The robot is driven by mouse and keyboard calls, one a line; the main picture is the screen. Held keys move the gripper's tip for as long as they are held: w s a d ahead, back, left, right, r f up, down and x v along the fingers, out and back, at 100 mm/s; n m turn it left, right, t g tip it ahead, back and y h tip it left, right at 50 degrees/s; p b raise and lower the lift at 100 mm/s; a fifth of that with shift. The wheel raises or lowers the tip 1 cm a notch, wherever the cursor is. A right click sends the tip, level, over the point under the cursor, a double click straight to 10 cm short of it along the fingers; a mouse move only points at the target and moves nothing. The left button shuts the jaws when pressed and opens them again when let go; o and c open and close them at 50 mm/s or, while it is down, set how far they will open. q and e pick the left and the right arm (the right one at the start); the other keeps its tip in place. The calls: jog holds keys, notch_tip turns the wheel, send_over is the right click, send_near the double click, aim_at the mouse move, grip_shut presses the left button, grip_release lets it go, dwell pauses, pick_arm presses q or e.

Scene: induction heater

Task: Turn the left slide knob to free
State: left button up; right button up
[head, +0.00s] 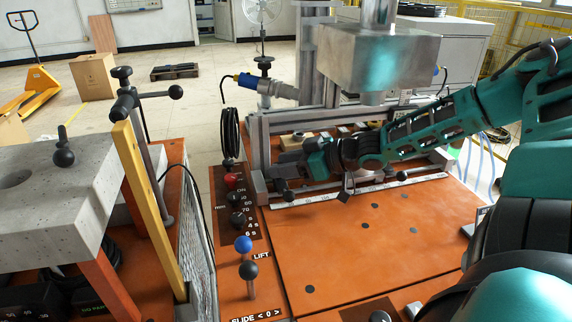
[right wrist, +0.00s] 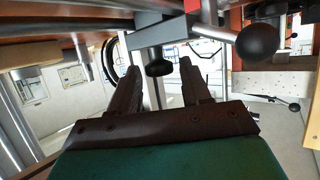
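My right gripper (head: 280,168) reaches in from the right, its dark fingers pointing left beside the metal slide frame. In the right wrist view the two fingers (right wrist: 155,68) are apart, with a gap between them. A small black knob (right wrist: 158,68) shows in line with that gap; I cannot tell its distance, and no contact shows. A black ball knob on a metal rod (right wrist: 257,42) is to the right of the fingers. In the head view a black knob (head: 289,197) sits just below the gripper by the scale. I cannot tell which is the left slide knob, or its setting. My left gripper is out of view.
A metal block (head: 380,60) hangs above my right forearm. A control panel (head: 236,212) with several knobs lies left of the orange table (head: 370,245). The table's front is mostly clear.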

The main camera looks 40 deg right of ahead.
jog(key=c, duration=0.8)
jog(key=shift+w+d+f+n+g+y+b, duration=0.15)
jog(key=shift+n+y+b, duration=0.25)
jog(key=shift+b, duration=0.2)
jog(key=shift+d+n+g+y+b, duration=0.1)
jog(key=shift+n+g+y+b, duration=0.05)
jog(key=shift+n+y+b, duration=0.35)
jog(key=shift+b, duration=0.45)
jog(key=shift+n+g+y, duration=0.4)
jog(key=shift+b, duration=0.3)
jog(key=shift+r+y, duration=0.2)
jog(key=shift+y, duration=0.1)
jog(key=o, duration=1)
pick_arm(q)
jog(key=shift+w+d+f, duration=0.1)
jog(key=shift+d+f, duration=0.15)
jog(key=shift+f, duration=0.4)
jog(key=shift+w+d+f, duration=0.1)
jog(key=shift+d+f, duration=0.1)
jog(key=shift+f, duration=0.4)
